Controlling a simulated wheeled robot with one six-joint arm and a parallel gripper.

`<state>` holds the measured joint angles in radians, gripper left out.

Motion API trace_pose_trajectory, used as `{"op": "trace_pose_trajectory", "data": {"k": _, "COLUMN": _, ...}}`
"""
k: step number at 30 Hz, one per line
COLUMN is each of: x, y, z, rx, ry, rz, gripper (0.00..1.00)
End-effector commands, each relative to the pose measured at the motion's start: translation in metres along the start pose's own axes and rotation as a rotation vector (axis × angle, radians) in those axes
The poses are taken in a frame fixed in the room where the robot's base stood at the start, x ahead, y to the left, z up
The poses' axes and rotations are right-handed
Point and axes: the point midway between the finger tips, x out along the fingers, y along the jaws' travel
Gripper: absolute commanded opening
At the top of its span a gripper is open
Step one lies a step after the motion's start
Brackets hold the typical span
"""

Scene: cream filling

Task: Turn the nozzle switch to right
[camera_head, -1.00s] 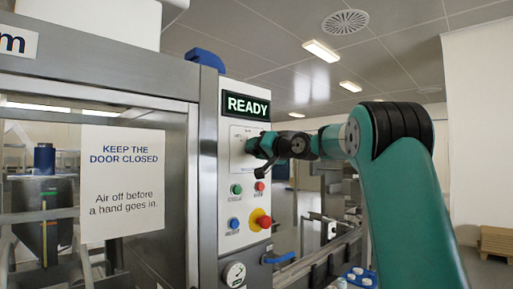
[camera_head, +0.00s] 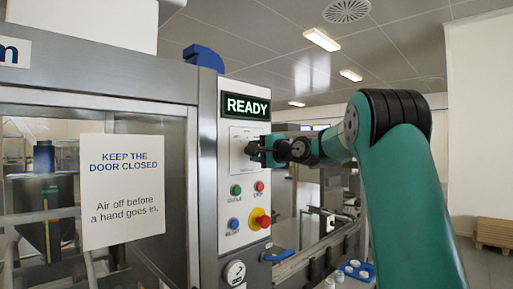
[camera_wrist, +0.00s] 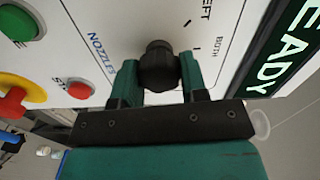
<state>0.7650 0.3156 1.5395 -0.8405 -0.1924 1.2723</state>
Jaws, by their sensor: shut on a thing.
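The nozzle switch is a black knob (camera_wrist: 157,66) on the white control panel, beside the printed word NOZZLES. Marks labelled BOTH and, partly cut off, LEFT show past it in the wrist view. My gripper (camera_wrist: 159,84) is shut on the knob, one green finger on each side of it. In the head view my gripper (camera_head: 254,150) is at the panel below the READY display, and it hides the knob. Which mark the knob points to cannot be told.
The READY display (camera_head: 246,106) is above. Green (camera_head: 236,190) and red (camera_head: 259,186) buttons, a blue button (camera_head: 233,224) and a red emergency knob (camera_head: 263,221) sit below. A glazed door (camera_head: 150,265) with a paper sign is left.

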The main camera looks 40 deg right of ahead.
Motion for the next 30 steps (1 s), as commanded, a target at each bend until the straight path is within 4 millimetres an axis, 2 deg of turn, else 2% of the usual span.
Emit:
{"op": "trace_pose_trajectory", "data": {"k": 9, "x": -0.0002, "y": 0.0, "z": -0.0005, "rx": 0.093, "ry": 0.001, "rz": 0.0, "gripper": 0.16}}
{"op": "trace_pose_trajectory", "data": {"k": 23, "x": -0.0001, "y": 0.0007, "z": -0.0004, "rx": 0.106, "ry": 0.001, "rz": 0.0, "gripper": 0.16}}
{"op": "trace_pose_trajectory", "data": {"k": 24, "x": -0.0001, "y": 0.0007, "z": -0.0004, "rx": 0.105, "ry": 0.001, "rz": 0.0, "gripper": 0.44}}
{"op": "trace_pose_trajectory", "data": {"k": 27, "x": -0.0001, "y": 0.0007, "z": -0.0004, "rx": 0.105, "ry": 0.001, "rz": 0.0, "gripper": 0.65}}
{"op": "trace_pose_trajectory", "data": {"k": 30, "x": -0.0001, "y": 0.0007, "z": -0.0003, "rx": 0.104, "ry": 0.001, "rz": 0.0, "gripper": 0.65}}
